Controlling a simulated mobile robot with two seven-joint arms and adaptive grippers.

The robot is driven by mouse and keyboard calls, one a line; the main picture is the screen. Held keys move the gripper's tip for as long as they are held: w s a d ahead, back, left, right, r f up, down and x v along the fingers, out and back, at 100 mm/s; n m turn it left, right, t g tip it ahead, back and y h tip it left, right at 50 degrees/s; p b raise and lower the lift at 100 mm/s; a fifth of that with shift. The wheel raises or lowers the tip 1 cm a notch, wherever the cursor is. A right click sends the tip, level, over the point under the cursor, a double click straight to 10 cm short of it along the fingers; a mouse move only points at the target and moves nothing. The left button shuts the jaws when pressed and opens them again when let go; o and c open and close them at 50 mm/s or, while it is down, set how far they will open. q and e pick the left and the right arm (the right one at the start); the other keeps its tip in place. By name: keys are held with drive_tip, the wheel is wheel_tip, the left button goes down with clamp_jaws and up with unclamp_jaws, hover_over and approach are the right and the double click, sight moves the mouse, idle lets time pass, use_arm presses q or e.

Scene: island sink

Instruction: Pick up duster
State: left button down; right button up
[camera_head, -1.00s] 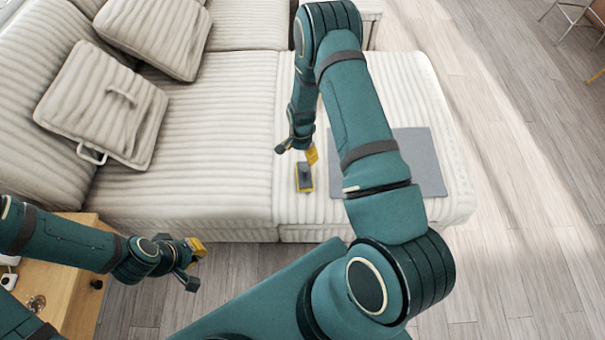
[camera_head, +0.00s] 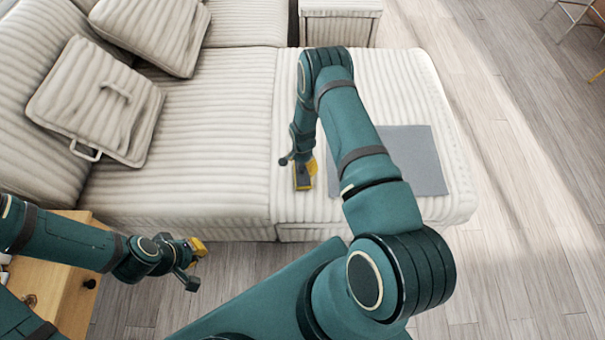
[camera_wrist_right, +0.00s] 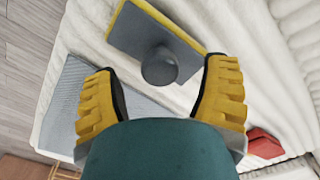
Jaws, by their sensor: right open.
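The duster (camera_head: 302,183) is a flat grey block with a yellow edge, lying on the striped sofa seat. In the right wrist view the duster (camera_wrist_right: 135,28) has a round grey knob (camera_wrist_right: 160,68) on top. My right gripper (camera_head: 300,163) is just above the duster, partly covering it in the head view. In the wrist view the right gripper's yellow-padded fingers (camera_wrist_right: 160,95) are spread wide and empty, and the knob shows beyond them, between their lines. My left gripper (camera_head: 194,264) is apart from the duster at lower left, its fingers apart and nothing between them.
A flat grey mat (camera_head: 415,155) lies on the seat right of the duster. Cushions (camera_head: 95,105) rest at the sofa's left. A wooden cabinet (camera_head: 75,290) stands near my left arm. A small red object (camera_wrist_right: 264,144) shows in the wrist view. Bare floor (camera_head: 520,230) lies to the right.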

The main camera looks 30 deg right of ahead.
sight(303, 166)
drive_tip(key=shift+f, duration=0.8)
clamp_jaws()
drive_tip(key=shift+r, duration=0.1)
wheel_tip(303, 166, up, 10)
drive_tip(key=shift+f+p, duration=0.1)
drive_tip(key=shift+p, duration=0.8)
